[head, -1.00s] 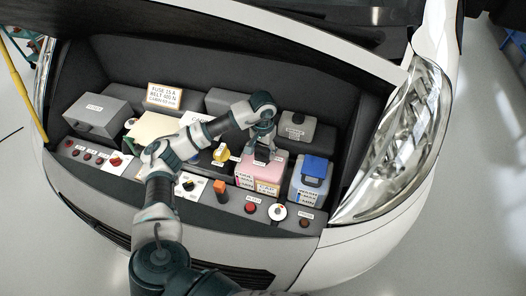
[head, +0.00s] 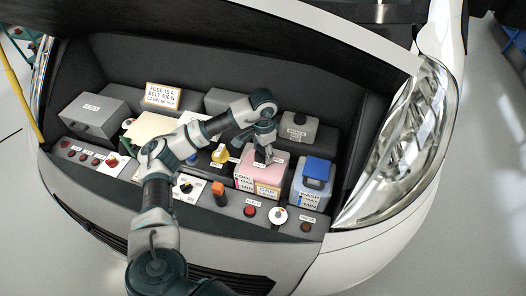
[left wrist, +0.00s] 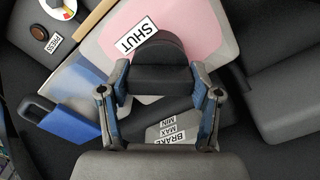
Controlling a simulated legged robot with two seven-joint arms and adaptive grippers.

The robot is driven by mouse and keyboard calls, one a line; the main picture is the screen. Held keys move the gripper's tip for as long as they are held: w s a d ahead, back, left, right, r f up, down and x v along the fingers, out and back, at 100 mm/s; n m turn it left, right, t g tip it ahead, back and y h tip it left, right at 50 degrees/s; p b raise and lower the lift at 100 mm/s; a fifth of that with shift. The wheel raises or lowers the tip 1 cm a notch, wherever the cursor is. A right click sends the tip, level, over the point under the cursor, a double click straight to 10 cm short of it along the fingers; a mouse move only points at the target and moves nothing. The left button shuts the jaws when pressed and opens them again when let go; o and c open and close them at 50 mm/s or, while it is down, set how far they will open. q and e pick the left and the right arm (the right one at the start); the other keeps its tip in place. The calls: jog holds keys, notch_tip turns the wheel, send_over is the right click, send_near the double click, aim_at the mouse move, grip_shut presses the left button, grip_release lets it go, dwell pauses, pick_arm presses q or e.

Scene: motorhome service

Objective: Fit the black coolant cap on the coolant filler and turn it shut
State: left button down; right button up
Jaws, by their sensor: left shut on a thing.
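The pink coolant tank (head: 264,178) stands in the engine bay, right of centre. My left gripper (head: 263,158) points down at its top. In the left wrist view, my left gripper (left wrist: 160,80) is shut on the black coolant cap (left wrist: 160,62), a round-backed black piece between the two fingertips. The cap is over the pink tank top (left wrist: 195,35), beside a white SHUT label (left wrist: 135,34). The coolant filler is hidden under the cap and fingers, so I cannot tell whether the cap is seated. My right gripper is not in view.
A blue-lidded washer tank (head: 313,180) stands close on the right of the pink tank. The grey brake reservoir (head: 297,132) is behind. A yellow-handled dipstick or knob (head: 220,155) is at left. A panel of knobs and buttons (head: 250,211) runs along the front.

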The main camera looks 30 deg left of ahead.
aim_at(263, 149)
pick_arm(q)
jog(key=shift+m, duration=0.4)
jog(key=shift+c, duration=0.7)
grip_release()
jog(key=shift+d, duration=0.1)
notch_tip(263, 149, up, 12)
jog(key=shift+f, duration=0.1)
